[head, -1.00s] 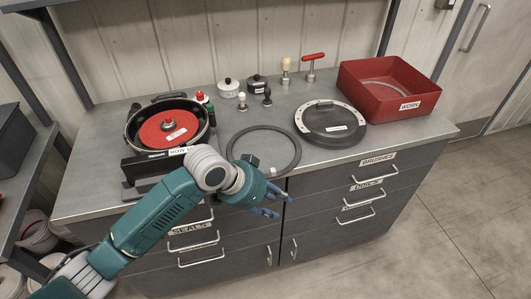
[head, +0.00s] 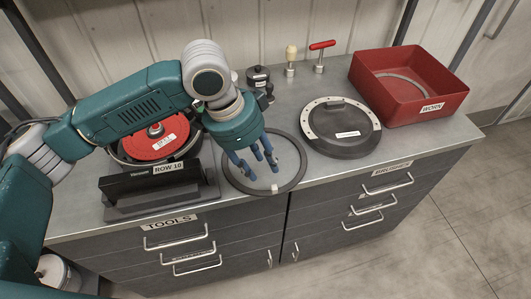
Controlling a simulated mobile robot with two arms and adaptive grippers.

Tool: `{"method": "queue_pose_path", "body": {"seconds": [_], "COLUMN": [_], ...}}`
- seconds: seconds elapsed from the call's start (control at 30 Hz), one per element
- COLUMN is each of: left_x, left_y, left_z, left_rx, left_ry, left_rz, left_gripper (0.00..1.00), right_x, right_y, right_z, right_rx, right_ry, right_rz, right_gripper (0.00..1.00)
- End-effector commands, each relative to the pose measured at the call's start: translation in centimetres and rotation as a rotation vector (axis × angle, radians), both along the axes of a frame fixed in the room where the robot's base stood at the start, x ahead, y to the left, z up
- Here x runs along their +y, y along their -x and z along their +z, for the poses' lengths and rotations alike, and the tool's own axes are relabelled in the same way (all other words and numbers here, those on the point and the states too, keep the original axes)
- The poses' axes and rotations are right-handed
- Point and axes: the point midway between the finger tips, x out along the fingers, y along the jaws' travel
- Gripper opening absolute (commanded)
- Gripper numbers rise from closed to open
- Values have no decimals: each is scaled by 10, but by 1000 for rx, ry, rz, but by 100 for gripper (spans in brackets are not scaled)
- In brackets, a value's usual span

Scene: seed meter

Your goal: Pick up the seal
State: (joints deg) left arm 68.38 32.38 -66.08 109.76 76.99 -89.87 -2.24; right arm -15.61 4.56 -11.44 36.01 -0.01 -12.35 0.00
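The seal, a dark thin ring (head: 303,163), lies flat on the grey counter in the middle of the head view. My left gripper (head: 255,166) hangs above the ring, fingers pointing down and spread apart with nothing between them. The fingertips show over the ring's inside; I cannot tell their exact height above the counter. My gripper hides the ring's back left part. My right gripper is not in view.
A dark round lid (head: 341,141) lies right of the ring. A red bin labelled WORN (head: 432,106) stands farther right, with a ring inside. A red disc in a round housing (head: 150,142) is at left, behind a ROW 10 block (head: 150,187). Small knobs and a red T-handle (head: 320,57) stand behind.

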Motion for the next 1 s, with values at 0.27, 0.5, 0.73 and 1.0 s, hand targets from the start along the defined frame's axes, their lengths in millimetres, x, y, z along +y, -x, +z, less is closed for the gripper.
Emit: {"method": "queue_pose_path", "body": {"seconds": [0.27,0.5,0.73,1.0], "left_x": [-11,-23,-31,-31], "left_y": [-2,0,-2,-2], "left_z": [-34,-56,-82,-85], "left_rx": [2,3,-1,-2], "left_ry": [3,2,3,3], "left_rz": [0,-1,0,0], "left_gripper": [36,36,36,30], "right_x": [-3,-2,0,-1], "right_y": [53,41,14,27], "right_z": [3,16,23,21], "right_rx": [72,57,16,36], "right_ry": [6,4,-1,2], "right_rz": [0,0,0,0], "right_gripper": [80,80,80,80]}}
